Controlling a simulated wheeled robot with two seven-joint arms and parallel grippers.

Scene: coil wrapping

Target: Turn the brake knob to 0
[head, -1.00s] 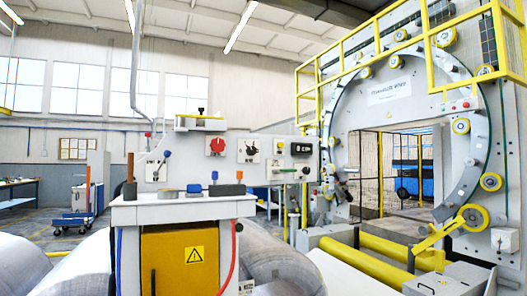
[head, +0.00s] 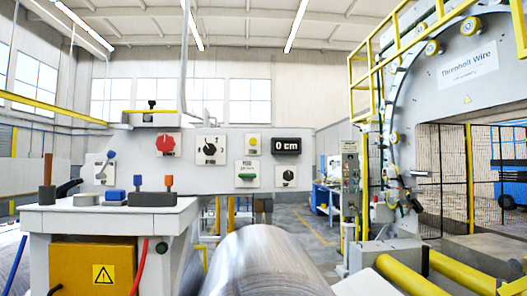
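A pale control panel (head: 225,160) stands at left of centre in the head view. It carries a red knob (head: 166,144), a larger black knob (head: 209,149) on a white plate, and a smaller black knob (head: 287,177) at lower right. The labels are too small to read, so I cannot tell which one is the brake knob or what its setting is. The panel also has a yellow button (head: 253,144), a green button (head: 247,177), a lever (head: 105,168) and a display (head: 287,146) reading 0 cm. Neither gripper is in view.
A white-topped stand (head: 110,212) with small tools and a yellow door (head: 92,268) is at front left. A large wrapped coil (head: 266,265) lies below the panel. Yellow rollers (head: 415,275) and the big ring machine (head: 465,85) are at right. Open floor (head: 305,235) shows behind.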

